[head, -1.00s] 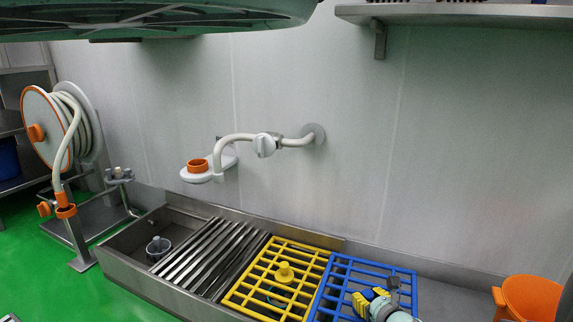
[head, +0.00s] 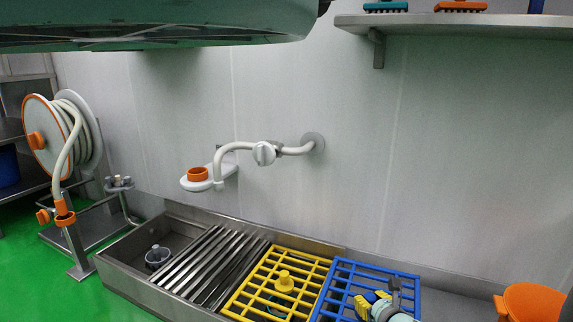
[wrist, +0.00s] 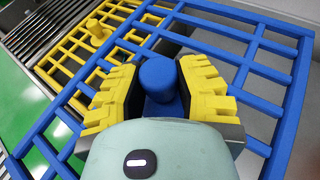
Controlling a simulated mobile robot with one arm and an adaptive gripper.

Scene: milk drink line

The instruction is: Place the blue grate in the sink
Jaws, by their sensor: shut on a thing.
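The blue grate (head: 345,268) lies at the right end of the sink (head: 128,270), beside the yellow grate (head: 262,290). In the wrist view the blue grate (wrist: 225,32) fills much of the picture, with a round blue knob (wrist: 160,80) on it. My gripper (head: 371,300) has its yellow-padded fingers on both sides of that knob and is shut on it; the gripper shows close up in the wrist view (wrist: 160,92). In the head view the knob is mostly hidden by the gripper. I cannot tell whether the blue grate touches the sink's rim.
A slatted steel grate (head: 212,262) covers the sink's middle, left of the yellow grate. The sink's left end is open and holds a small grey cup-like part (head: 157,257). A white tap (head: 262,153) reaches out above. An orange bucket (head: 530,303) stands at right.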

